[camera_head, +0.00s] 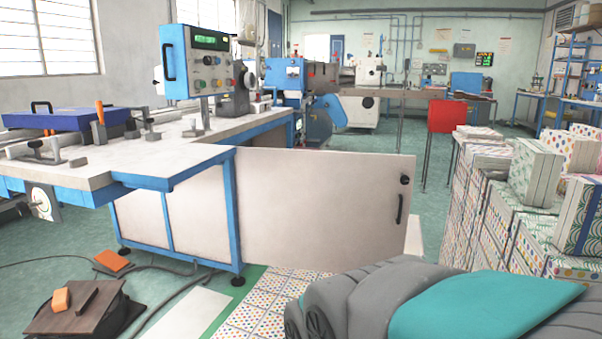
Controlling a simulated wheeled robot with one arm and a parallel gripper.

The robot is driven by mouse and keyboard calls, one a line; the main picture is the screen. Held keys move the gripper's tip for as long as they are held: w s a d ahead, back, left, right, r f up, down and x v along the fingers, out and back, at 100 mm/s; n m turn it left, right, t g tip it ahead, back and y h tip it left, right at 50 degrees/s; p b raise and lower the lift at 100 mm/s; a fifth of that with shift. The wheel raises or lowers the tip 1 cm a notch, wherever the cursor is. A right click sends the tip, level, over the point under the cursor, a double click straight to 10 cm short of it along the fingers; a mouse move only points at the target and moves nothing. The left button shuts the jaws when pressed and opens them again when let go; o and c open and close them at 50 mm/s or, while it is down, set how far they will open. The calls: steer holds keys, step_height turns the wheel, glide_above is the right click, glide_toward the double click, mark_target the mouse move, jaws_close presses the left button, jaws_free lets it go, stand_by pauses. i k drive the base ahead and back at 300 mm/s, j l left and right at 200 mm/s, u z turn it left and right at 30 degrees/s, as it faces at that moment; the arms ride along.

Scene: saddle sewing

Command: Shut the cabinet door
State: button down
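The cabinet door (310,205) is a large off-white panel in the middle of the head view. It stands open, extending to the right from the blue-framed workbench (165,215). Its left edge meets the blue upright at the bench's near corner. A dark vertical handle (400,209) and a round black knob (405,180) are near its free right edge. The cabinet's inside is hidden behind the door. My gripper does not show in the view.
Stacked patterned boxes (510,215) stand to the right of the door. Patterned sheets (262,308) lie on the floor in front. A dark board with an orange block (61,299) and cables are at lower left.

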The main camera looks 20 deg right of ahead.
mark_target(332, 212)
steer(key=i+j+z, duration=0.25)
steer(key=i+j, duration=0.15)
steer(key=i+j+z, duration=0.25)
steer(key=i+j, duration=0.2)
